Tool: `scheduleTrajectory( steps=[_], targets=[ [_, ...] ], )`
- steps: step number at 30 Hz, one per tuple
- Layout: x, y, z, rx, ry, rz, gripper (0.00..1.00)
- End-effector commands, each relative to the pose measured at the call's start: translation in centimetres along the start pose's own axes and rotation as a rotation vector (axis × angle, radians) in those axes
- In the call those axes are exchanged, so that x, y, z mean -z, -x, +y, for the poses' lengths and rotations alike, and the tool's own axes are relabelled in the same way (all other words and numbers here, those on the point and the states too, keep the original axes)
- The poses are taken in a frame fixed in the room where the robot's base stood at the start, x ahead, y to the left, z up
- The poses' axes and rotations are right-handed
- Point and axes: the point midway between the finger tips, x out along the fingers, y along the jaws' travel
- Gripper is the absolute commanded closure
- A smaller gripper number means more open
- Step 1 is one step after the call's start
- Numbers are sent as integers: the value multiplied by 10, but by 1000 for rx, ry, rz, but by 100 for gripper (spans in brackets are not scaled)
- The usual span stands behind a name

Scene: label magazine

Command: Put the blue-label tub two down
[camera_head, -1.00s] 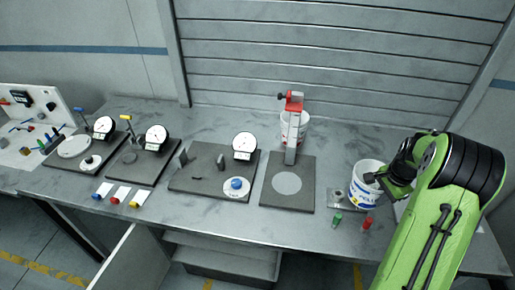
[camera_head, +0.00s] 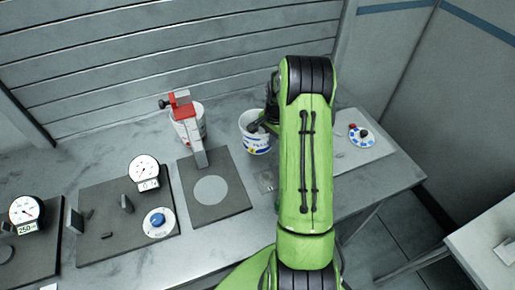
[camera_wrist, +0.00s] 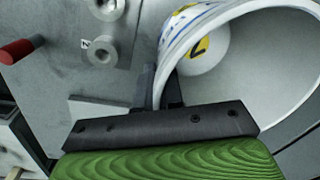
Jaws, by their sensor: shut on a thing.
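A white tub with a blue and yellow label (camera_head: 257,145) is in the head view, just left of my arm and behind a small metal plate (camera_head: 266,182). In the wrist view the tub (camera_wrist: 285,75) fills the upper right, its open mouth showing. My gripper (camera_wrist: 165,90) is shut on its wall at the rim, one finger inside and one outside. In the head view my gripper is mostly hidden behind my arm. The tub looks raised, but its gap to the bench cannot be told. A second white tub (camera_head: 200,122) stands behind the red-topped stand.
The red-topped stand (camera_head: 182,102) rises from a dark base (camera_head: 232,200) left of the tub. The metal plate with bosses, one marked 2 (camera_wrist: 101,50), and a red cylinder (camera_wrist: 18,51) show in the wrist view.

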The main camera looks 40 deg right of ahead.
Motion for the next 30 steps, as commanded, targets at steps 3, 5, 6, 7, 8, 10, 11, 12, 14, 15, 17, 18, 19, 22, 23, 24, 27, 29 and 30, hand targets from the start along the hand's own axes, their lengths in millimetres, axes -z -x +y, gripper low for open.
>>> scheduleTrajectory(
  steps=[3,5,6,7,8,10,11,12,14,15,17,18,19,22,23,24,27,29,30],
  targets=[
    [0,-20,2,-1,0,-1,100],
    [0,-27,3,-1,0,0,100],
    [0,-33,3,-1,0,-1,100],
    [0,-38,4,-1,0,-1,100],
    [0,-43,5,-2,1,-2,100],
    [0,-56,6,-1,1,-1,100],
    [0,-59,6,-1,1,-1,100],
    [0,-61,6,0,1,1,100],
    [0,-61,6,2,2,2,100],
    [0,-61,6,2,1,2,100],
    [0,-61,6,2,1,2,100],
    [0,-62,6,2,1,2,100],
    [0,-63,6,2,1,2,100],
    [0,-66,6,1,1,2,100],
    [0,-65,6,1,1,2,89],
    [0,-65,6,1,1,1,83],
    [0,-64,6,1,1,1,68],
    [0,-64,6,1,1,2,68],
    [0,-64,6,1,1,2,68]
  ],
)
